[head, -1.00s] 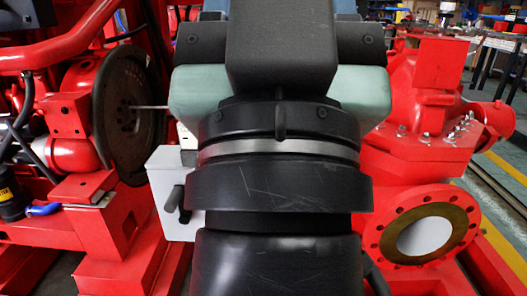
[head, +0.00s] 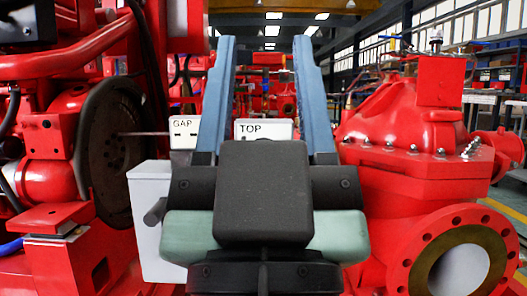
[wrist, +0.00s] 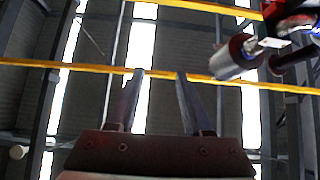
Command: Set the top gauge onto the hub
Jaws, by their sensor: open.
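My gripper (head: 262,42) is open and empty in the middle of the head view, its two blue fingers pointing up. In the wrist view its fingertips (wrist: 160,74) stand apart against the ceiling. A white block marked TOP (head: 263,129) shows behind and between the fingers, its lower part hidden by my gripper. I cannot tell whether it is the gauge or its holder. A dark round disc with holes (head: 112,150) stands at left, with a thin rod pointing right from it. I cannot tell which part is the hub; the middle is hidden.
A white block marked GAP (head: 185,131) is left of the TOP block. A light box with a grey knob (head: 151,220) stands below it. The red pump (head: 410,150) with its round flange is close on the right, red engine parts on the left. A silver cylinder (wrist: 236,58) shows upper right.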

